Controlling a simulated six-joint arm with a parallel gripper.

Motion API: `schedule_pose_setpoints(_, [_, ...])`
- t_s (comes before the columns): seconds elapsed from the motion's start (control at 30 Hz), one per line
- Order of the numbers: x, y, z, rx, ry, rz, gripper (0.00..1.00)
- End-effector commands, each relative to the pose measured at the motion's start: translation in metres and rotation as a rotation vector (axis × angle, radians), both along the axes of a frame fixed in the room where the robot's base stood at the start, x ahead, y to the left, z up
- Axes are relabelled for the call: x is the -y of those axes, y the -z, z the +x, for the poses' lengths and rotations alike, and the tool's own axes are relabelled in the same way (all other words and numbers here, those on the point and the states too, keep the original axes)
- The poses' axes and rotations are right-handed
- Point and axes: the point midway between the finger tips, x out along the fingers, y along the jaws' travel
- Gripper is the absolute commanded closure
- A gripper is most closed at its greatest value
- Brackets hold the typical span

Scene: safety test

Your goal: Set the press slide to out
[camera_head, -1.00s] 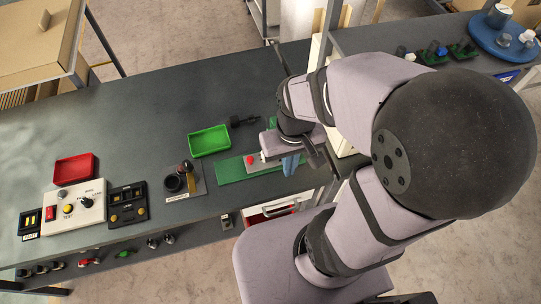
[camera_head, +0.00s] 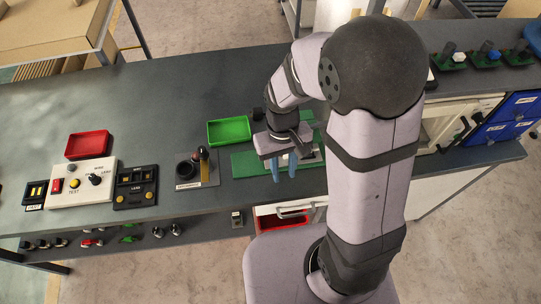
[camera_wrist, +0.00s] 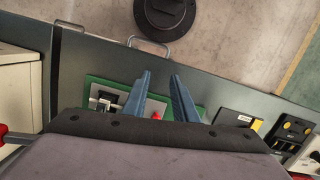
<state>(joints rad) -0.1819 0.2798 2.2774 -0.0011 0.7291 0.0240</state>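The press slide appears to be on a green base plate (camera_head: 243,164) at the table's front edge. My gripper hides most of the mechanism in the head view, so I cannot tell the slide's position. In the wrist view the green plate (camera_wrist: 92,83) carries a pale and black fitting (camera_wrist: 105,99) to the left and a small red knob (camera_wrist: 156,116) behind and between the fingers. My gripper (camera_head: 284,170) hangs over the plate, blue fingers pointing down. Its fingertips (camera_wrist: 160,74) are apart with nothing visible between them. Contact with the plate is unclear.
A green tray (camera_head: 229,131) stands behind the plate. A small station with a dark-handled lever (camera_head: 200,160), a white TEST panel (camera_head: 73,193) and a red tray (camera_head: 87,144) are to the left. A drawer handle (camera_head: 294,213) sticks out below the table edge.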

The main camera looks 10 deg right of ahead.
Motion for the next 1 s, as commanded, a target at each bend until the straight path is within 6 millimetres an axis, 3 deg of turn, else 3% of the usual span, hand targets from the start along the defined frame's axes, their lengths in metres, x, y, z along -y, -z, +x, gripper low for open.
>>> schedule_pose_setpoints(0.07, [-0.010,0.006,0.035,0.035,0.048,0.000,0.74])
schedule_pose_setpoints(0.2, [-0.021,-0.020,0.091,0.137,0.208,0.009,0.74])
schedule_pose_setpoints(0.23, [-0.022,-0.024,0.098,0.150,0.248,0.011,0.74])
schedule_pose_setpoints(0.43, [-0.022,-0.027,0.099,0.147,0.426,-0.004,0.74])
schedule_pose_setpoints(0.7, [-0.022,-0.026,0.098,0.145,0.475,-0.008,0.74])
schedule_pose_setpoints(1.0, [-0.021,0.000,0.097,0.141,0.473,-0.010,0.74])
